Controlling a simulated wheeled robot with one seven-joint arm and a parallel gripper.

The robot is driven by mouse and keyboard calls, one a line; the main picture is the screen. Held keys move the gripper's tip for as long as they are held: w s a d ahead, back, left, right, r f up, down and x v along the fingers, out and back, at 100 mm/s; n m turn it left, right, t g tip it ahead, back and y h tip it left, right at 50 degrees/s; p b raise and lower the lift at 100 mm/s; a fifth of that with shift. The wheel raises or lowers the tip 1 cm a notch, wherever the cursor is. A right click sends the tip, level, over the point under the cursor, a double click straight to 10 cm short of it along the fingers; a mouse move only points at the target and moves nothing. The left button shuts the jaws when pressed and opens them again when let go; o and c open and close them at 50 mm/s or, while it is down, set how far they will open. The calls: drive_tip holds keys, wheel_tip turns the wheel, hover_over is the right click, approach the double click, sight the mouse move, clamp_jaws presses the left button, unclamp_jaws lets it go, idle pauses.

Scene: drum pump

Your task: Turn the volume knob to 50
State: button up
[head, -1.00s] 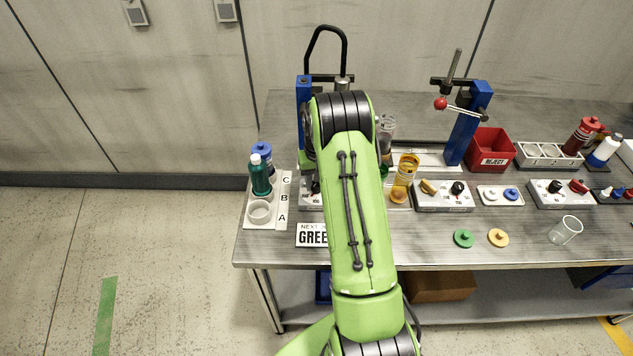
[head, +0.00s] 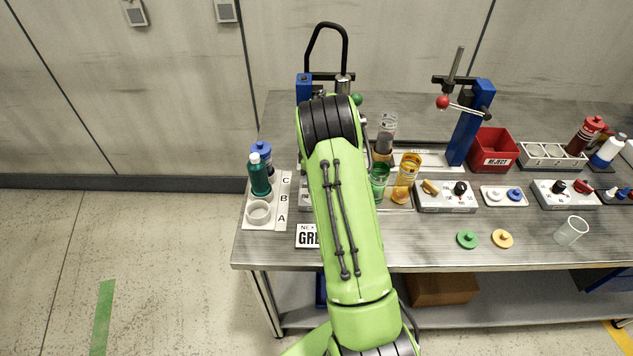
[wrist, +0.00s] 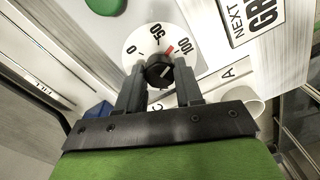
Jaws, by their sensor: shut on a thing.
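The volume knob (wrist: 158,70) is black and sits on a round white dial (wrist: 138,42) marked 0, 50 and 100 in the wrist view. A red mark (wrist: 169,51) shows beside the knob, between 50 and 100. My gripper (wrist: 160,76) is shut on the knob, with one grey finger on each side. In the head view my green arm covers the knob and my gripper.
A green round part (wrist: 104,4) is near the dial. The NEXT sign (head: 307,236) lies in front. The A-B-C rack (head: 283,205) with bottles stands left. Green (head: 379,182) and amber (head: 407,178) containers stand close right of my arm.

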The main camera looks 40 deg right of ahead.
drive_tip(key=n, duration=0.3)
drive_tip(key=shift+n+b, duration=0.3)
drive_tip(key=shift+b, duration=0.1)
drive_tip(key=shift+n+b, duration=0.45)
drive_tip(key=shift+n, duration=1.35)
drive_tip(key=o, duration=1)
drive_tip(key=shift+o, duration=0.2)
drive_tip(key=shift+r, duration=0.1)
wheel_tip(320, 180, up, 16)
drive_tip(key=p, duration=0.3)
drive_tip(key=shift+w, duration=0.2)
